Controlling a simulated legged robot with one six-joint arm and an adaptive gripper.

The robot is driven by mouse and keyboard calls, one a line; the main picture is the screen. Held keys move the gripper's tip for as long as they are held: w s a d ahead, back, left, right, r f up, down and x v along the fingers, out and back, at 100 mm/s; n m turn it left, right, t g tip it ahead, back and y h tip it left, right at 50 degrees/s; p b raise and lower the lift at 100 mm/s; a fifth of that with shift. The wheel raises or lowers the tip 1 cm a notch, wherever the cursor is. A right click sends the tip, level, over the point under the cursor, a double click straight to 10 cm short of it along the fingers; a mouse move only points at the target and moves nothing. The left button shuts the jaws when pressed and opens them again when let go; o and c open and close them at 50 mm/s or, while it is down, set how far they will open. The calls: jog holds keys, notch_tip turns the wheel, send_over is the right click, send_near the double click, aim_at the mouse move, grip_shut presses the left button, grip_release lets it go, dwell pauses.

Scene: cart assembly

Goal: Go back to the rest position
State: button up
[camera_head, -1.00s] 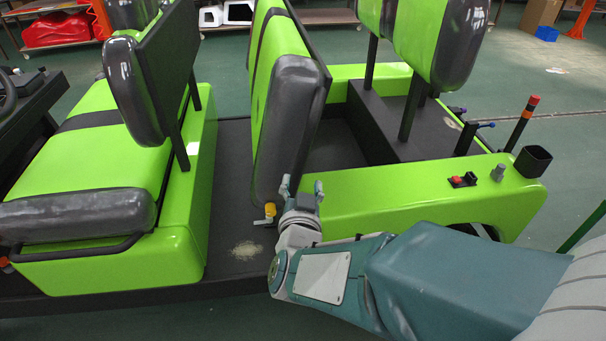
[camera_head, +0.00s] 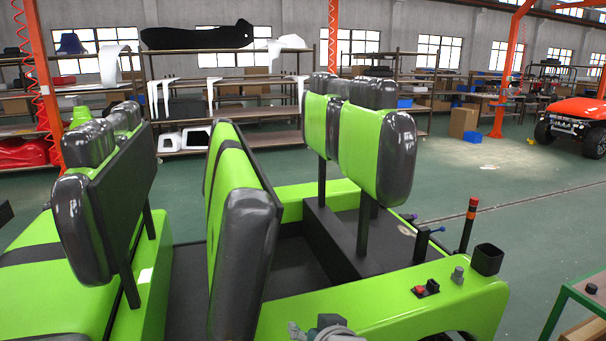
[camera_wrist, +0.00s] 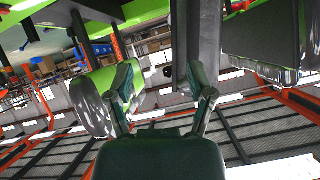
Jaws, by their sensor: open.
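My gripper (camera_head: 318,331) shows at the bottom edge of the head view, beside the near green side panel of the cart (camera_head: 380,305). Most of my arm is out of that frame. In the wrist view my gripper (camera_wrist: 163,72) has its two fingers spread, with nothing held between them. Beyond the fingers, that view shows grey-edged green seat parts (camera_wrist: 100,98), a dark post and the hall's roof beams, turned nearly upside down.
Shelves (camera_head: 225,110) line the back; the green floor at right is mostly clear.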

jog(key=s+d+m+g+h, duration=0.1)
jog(key=s+d+g+h, duration=0.3)
jog(key=s+d, duration=1)
jog(key=shift+f+g, duration=0.45)
jog(key=shift+g, duration=0.35)
jog(key=shift+w, duration=0.1)
dwell(0.5)
